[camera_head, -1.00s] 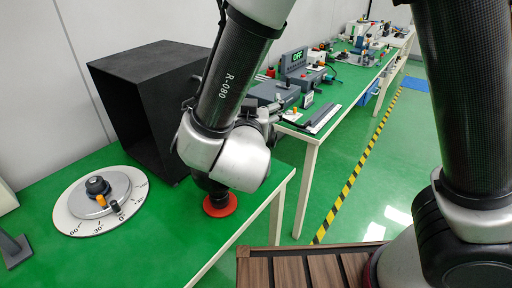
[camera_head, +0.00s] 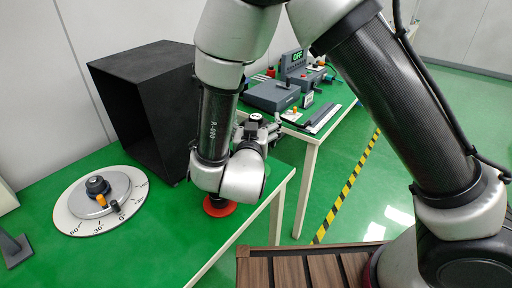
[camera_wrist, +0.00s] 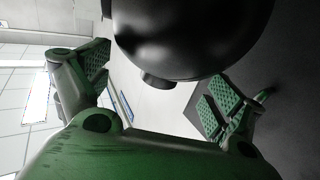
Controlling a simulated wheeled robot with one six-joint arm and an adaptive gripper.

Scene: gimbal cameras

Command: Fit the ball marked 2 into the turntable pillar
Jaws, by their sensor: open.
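A white dial turntable (camera_head: 70,214) with angle marks lies on the green table at the left. It carries a grey plate (camera_head: 118,187), a dark round knob (camera_head: 97,186) and a small orange part. A red disc (camera_head: 221,210) with a dark part above it is mostly hidden behind my arm. My gripper (camera_head: 270,130) is partly hidden behind my wrist. In the wrist view my gripper (camera_wrist: 155,95) is open, its fingers wide apart. A large glossy black rounded body (camera_wrist: 190,38) with a short stub fills the upper middle. I see no number 2 and cannot identify a ball.
A large black open box (camera_head: 130,110) stands behind the turntable. A second bench with a grey device (camera_head: 272,95) and a display reading OFF (camera_head: 297,57) is beyond. A wooden slatted surface (camera_head: 300,268) is in front. The green table front-left of the red disc is clear.

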